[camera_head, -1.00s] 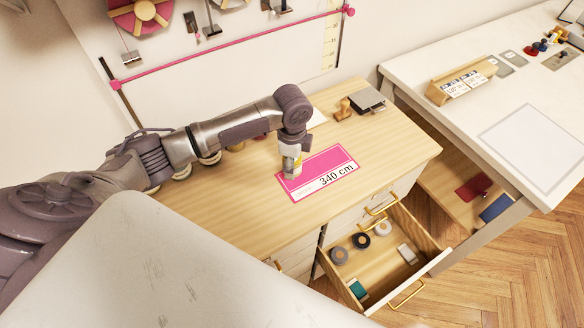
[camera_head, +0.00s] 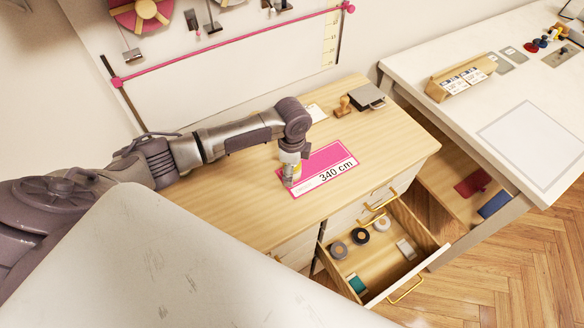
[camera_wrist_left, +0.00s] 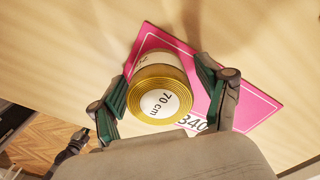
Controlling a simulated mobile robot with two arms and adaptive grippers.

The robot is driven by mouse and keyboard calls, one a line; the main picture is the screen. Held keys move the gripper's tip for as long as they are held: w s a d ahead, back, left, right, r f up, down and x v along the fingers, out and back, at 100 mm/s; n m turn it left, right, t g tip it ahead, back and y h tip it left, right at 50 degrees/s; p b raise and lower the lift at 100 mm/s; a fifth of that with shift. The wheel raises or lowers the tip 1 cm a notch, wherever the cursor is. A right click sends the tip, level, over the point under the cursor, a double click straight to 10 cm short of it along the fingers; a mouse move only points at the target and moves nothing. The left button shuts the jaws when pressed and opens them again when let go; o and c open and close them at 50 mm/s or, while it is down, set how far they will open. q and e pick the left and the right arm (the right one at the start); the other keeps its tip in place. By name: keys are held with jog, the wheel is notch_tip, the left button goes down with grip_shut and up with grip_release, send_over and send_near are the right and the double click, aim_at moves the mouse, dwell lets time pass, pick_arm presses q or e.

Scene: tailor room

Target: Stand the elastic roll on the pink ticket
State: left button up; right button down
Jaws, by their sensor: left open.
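The elastic roll (camera_wrist_left: 160,92) shows in the left wrist view with a gold rim and a white "70 cm" face towards the camera. The pink ticket (camera_head: 322,163), printed "340 cm", lies flat on the wooden cabinet top; it also shows in the left wrist view (camera_wrist_left: 236,95). The roll appears upright over the ticket's left end; its bottom edge is partly hidden, so full contact cannot be told. My left gripper (camera_head: 291,181) points down there, its open green-padded fingers (camera_wrist_left: 163,94) on either side of the roll.
An open drawer (camera_head: 385,262) below the cabinet's front edge holds several small rolls and boxes. A wooden stamp (camera_head: 344,106) and a grey-topped pad (camera_head: 367,97) stand at the back right of the cabinet. A white table (camera_head: 480,80) is at right. The cabinet top right of the ticket is clear.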

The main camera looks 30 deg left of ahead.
pick_arm(q)
jog(key=shift+r, duration=0.1)
notch_tip(320, 180, up, 12)
jog(key=shift+r+b, duration=0.1)
jog(key=shift+b, duration=0.75)
